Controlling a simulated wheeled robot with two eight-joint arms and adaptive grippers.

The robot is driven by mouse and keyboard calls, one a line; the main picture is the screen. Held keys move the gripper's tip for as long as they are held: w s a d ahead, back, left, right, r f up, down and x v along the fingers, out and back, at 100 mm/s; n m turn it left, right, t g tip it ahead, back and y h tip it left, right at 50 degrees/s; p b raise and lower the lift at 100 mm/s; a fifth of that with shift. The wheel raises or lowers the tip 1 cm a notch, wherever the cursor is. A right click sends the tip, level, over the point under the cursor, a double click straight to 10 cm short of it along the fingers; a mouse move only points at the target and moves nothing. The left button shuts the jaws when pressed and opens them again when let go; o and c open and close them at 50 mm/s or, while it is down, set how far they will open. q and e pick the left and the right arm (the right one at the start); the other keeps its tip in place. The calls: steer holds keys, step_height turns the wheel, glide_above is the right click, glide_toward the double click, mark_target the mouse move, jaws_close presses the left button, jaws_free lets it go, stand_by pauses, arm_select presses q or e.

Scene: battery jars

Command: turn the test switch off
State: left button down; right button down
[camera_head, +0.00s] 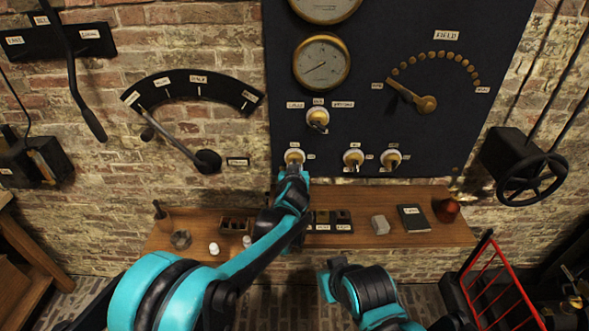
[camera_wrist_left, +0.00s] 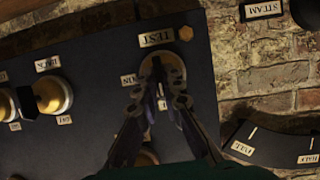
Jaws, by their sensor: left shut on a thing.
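The test switch (camera_head: 294,156) is a round cream and brass knob at the lower left of the dark panel. It shows in the left wrist view (camera_wrist_left: 163,68) beside its TEST label (camera_wrist_left: 156,38), with an ON label (camera_wrist_left: 128,80) to one side. My left gripper (camera_head: 292,174) is at this switch. In the left wrist view its fingers (camera_wrist_left: 162,95) are shut on the switch's lever. The fingers cover most of the lever, so I cannot tell which way it points. Part of my right arm shows low in the head view, but its fingers do not show.
Two similar switches (camera_head: 353,158) (camera_head: 391,159) sit to the right, and another (camera_head: 317,119) sits above. A wooden shelf (camera_head: 385,238) below the panel holds small items. A long lever (camera_head: 180,143) with a dark arc scale is on the brick wall to the left.

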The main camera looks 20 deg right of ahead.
arm_select(q)
steer(key=c, duration=1.7)
jaws_free()
steer(key=shift+f, duration=0.15)
steer(key=v, duration=1.2)
